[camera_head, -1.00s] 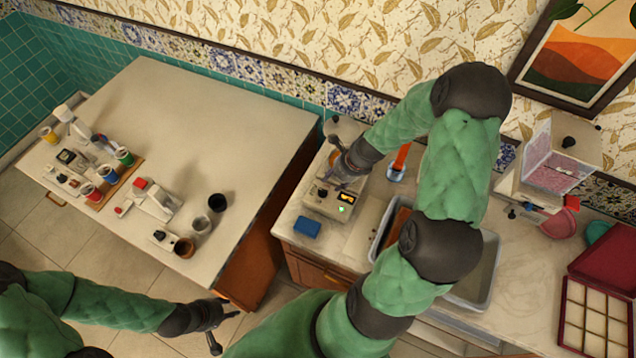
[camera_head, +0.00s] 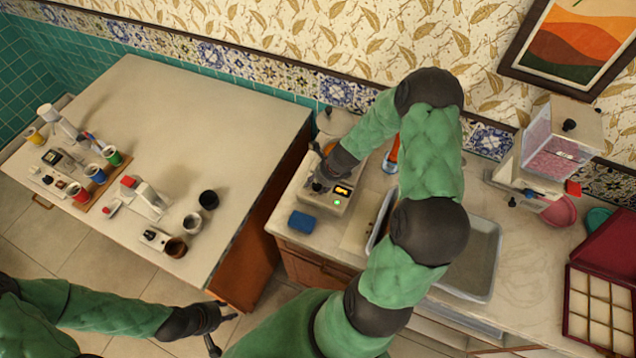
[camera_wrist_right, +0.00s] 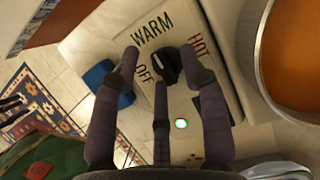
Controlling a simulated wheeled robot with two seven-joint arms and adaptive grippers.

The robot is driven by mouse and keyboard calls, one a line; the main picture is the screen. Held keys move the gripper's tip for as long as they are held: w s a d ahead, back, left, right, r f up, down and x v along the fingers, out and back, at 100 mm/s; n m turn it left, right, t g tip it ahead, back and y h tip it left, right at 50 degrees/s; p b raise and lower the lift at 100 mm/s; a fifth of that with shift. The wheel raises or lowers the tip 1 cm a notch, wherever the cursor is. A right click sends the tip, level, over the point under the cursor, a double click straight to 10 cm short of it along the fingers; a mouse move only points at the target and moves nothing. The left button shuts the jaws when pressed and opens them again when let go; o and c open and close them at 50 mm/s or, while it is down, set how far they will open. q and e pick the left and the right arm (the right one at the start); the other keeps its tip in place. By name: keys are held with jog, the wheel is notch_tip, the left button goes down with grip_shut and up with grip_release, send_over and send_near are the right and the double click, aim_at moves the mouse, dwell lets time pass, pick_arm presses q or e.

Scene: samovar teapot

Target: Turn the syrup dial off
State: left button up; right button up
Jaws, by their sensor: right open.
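The syrup warmer (camera_head: 340,208) is a cream box on the right counter with a small lit display and a green light. In the right wrist view its panel (camera_wrist_right: 215,130) reads WARM, OFF and HOT around a black dial (camera_wrist_right: 168,66). I cannot tell which label the dial points to. My right gripper (camera_wrist_right: 160,70) is open, with its fingers spread on either side of the dial; contact is unclear. It also shows over the warmer in the head view (camera_head: 320,180), partly hiding the dial. My left gripper (camera_head: 222,330) is open and empty, low, away from the warmer.
A blue block (camera_head: 301,222) lies in front of the warmer. An orange-filled round pot (camera_wrist_right: 295,55) is close beside the dial. The left table (camera_head: 190,110) holds cups and small devices.

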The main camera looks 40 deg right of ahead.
grip_shut()
jog(key=shift+w+d+r, duration=0.1)
jog(key=shift+d+r, duration=0.05)
jog(key=shift+d, duration=0.05)
dwell(0.4)
